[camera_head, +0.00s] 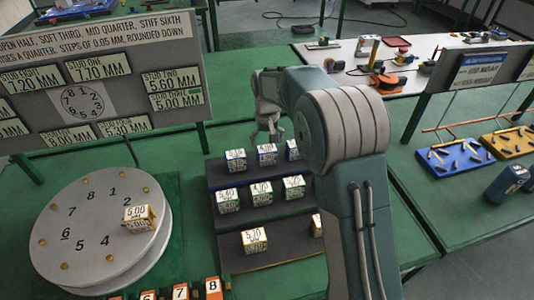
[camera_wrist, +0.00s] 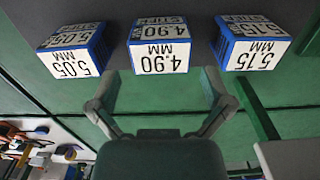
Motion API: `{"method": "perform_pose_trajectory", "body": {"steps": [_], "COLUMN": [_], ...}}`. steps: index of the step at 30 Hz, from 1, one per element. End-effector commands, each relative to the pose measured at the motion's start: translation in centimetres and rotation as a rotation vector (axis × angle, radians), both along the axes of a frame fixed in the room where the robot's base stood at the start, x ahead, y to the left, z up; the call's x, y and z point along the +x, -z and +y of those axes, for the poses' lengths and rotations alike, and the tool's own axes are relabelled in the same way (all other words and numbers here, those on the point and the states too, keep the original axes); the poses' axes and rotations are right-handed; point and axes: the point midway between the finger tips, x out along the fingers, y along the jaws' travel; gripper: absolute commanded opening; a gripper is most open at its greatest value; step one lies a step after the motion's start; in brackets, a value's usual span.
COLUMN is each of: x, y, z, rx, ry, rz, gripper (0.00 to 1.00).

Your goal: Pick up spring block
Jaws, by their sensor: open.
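Several spring blocks with white number labels stand on a dark stepped rack. The back row has three blue-sided blocks; the wrist view shows them as 5.05 (camera_wrist: 75,50), 4.90 (camera_wrist: 160,43) and 5.15 (camera_wrist: 250,42). Green-sided blocks (camera_head: 261,193) fill the middle step. A yellow-sided block (camera_head: 254,241) stands on the front step, with another partly hidden by my arm. One more yellow-sided block (camera_head: 138,217) sits on the round numbered disc (camera_head: 100,240). My gripper (camera_wrist: 158,103) is open and empty, near the back row, apart from the 4.90 block.
A grey board (camera_head: 130,60) with labelled plates stands behind the disc. Number tiles (camera_head: 180,291) line the front edge. At right are a blue tray (camera_head: 453,158), a yellow tray (camera_head: 510,142) and a white table (camera_head: 350,60) with tools. Green tabletop lies free beside the rack.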

Motion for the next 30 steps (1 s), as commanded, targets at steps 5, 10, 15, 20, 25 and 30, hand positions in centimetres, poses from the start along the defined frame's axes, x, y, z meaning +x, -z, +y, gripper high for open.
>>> {"method": "perform_pose_trajectory", "body": {"steps": [5,10,15,20,25,30], "x": [0.0,0.0,0.0,0.0,0.0,0.0], "y": [2.8,3.4,3.4,3.4,3.4,3.3], "z": [0.0,0.0,0.0,-0.1,0.0,0.0], "rx": [-0.002,-0.001,-0.001,0.0,-0.001,-0.001], "ry": [-0.001,-0.001,-0.001,-0.001,-0.001,-0.001], "rz": [0.004,0.001,0.001,0.001,0.001,0.001], "gripper": [1.0,1.0,0.91,0.24,0.24,0.24]}}
